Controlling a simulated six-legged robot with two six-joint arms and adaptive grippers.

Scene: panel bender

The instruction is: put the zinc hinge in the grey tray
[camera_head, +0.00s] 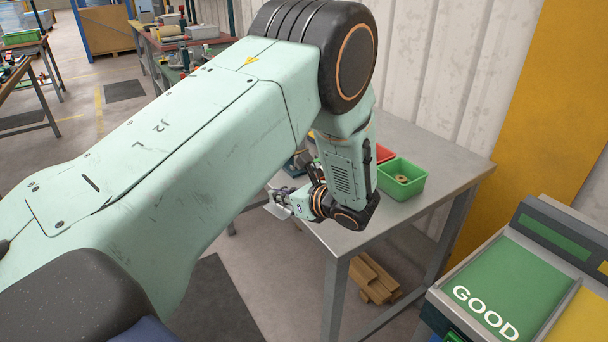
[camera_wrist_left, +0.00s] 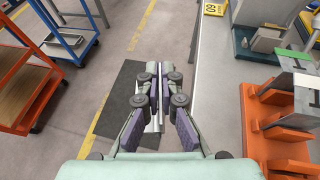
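My left gripper (camera_head: 287,204) is beside the near left edge of the grey metal table, partly hidden by my own arm. In the left wrist view, its two fingers (camera_wrist_left: 158,98) are closed on a thin, silvery metal piece, which looks like the zinc hinge (camera_wrist_left: 155,122). The piece is held out over the floor and a dark mat, left of the table edge. A pale plate edge (camera_head: 277,210) shows at the fingertips in the head view. I cannot pick out the grey tray with certainty. My right gripper is not in view.
A green bin (camera_head: 402,179) with a ring-shaped part stands on the table (camera_head: 430,150), next to a red bin (camera_head: 384,153). Orange fixtures (camera_wrist_left: 275,118) stand at the right in the wrist view. A green GOOD panel (camera_head: 508,288) is at lower right.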

